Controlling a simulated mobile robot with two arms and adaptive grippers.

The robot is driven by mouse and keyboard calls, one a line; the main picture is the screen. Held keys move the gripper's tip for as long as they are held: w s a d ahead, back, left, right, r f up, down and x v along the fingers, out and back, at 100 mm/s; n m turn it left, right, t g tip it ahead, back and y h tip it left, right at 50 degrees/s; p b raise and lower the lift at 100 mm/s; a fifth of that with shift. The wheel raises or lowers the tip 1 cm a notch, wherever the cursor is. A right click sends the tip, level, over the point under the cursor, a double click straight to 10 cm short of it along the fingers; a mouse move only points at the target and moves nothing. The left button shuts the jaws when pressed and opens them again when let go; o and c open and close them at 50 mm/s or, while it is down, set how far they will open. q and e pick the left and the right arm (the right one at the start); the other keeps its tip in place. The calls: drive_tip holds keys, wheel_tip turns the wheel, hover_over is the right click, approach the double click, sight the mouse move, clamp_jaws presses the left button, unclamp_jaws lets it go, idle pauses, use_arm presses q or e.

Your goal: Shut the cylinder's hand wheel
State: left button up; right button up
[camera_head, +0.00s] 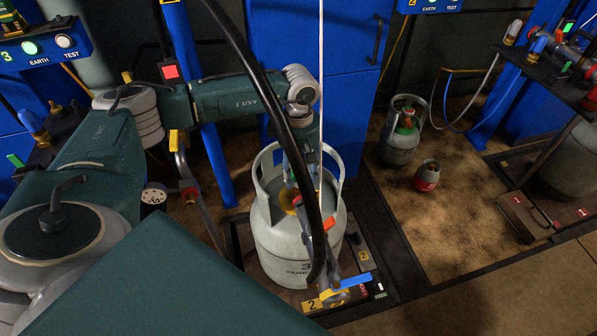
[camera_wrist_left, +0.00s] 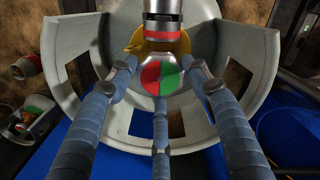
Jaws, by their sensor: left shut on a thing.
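A grey gas cylinder (camera_head: 295,255) stands upright on the scale platform at station 2, inside its collar. In the left wrist view I look down into its collar (camera_wrist_left: 232,62). The hand wheel (camera_wrist_left: 162,76), with a red and green face, is in the middle of that view. My left gripper (camera_wrist_left: 161,84) has its three blue-grey fingers closed around the wheel's rim. In the head view my left gripper (camera_head: 291,170) reaches down into the collar, and the wheel is hidden there. A metal connector with a red ring (camera_wrist_left: 163,28) sits beside the wheel, by a yellow part. My right gripper is not in view.
A black hose (camera_head: 282,110) arcs in front of the cylinder, and a thin white line hangs beside it. A blue lever (camera_head: 345,283) is at the platform's front. Two smaller cylinders stand on the floor, one grey (camera_head: 400,140) and one red (camera_head: 427,176). Blue cabinets stand behind.

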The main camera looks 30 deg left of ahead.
use_arm(q)
drive_tip(key=shift+m, duration=1.5)
drive_tip(key=m+b, duration=0.1)
drive_tip(key=m, duration=0.2)
drive_tip(key=shift+m, duration=0.3)
drive_tip(key=m, duration=0.3)
drive_tip(key=shift+m+b, duration=0.3)
drive_tip(key=shift+b, duration=0.05)
drive_tip(key=m, duration=0.3)
drive_tip(key=shift+m+b, duration=0.65)
drive_tip(key=shift+m, duration=1.55)
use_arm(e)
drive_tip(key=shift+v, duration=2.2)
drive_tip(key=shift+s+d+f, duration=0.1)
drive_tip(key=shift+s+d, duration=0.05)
use_arm(q)
drive_tip(key=o, duration=1.2)
drive_tip(key=shift+c, duration=0.2)
